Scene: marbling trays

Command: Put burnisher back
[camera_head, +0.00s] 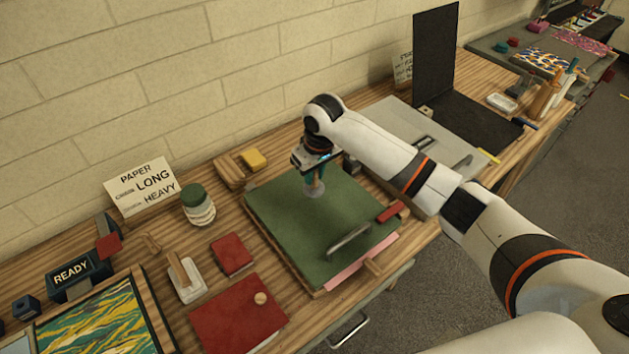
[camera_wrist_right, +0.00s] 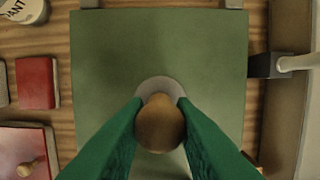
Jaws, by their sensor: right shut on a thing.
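My right gripper (camera_head: 314,178) is shut on the burnisher, a round brown knob (camera_wrist_right: 159,125) over a pale grey disc (camera_head: 315,191). In the wrist view the green fingers close on both sides of the knob, and the disc's rim (camera_wrist_right: 159,83) shows beyond it. The burnisher is upright over the far part of a green board (camera_head: 290,218). I cannot tell whether the disc touches the board. The lower shaft is hidden by the fingers and knob. My left gripper is not in view.
A metal handle (camera_head: 349,241) stands on the board's near part, with a pink sheet (camera_head: 362,264) under its edge. A wooden holder with a yellow block (camera_head: 253,160) lies behind left. Red books (camera_head: 238,313) and a jar (camera_head: 198,207) stand left. A grey plate (camera_head: 385,125) lies behind my arm.

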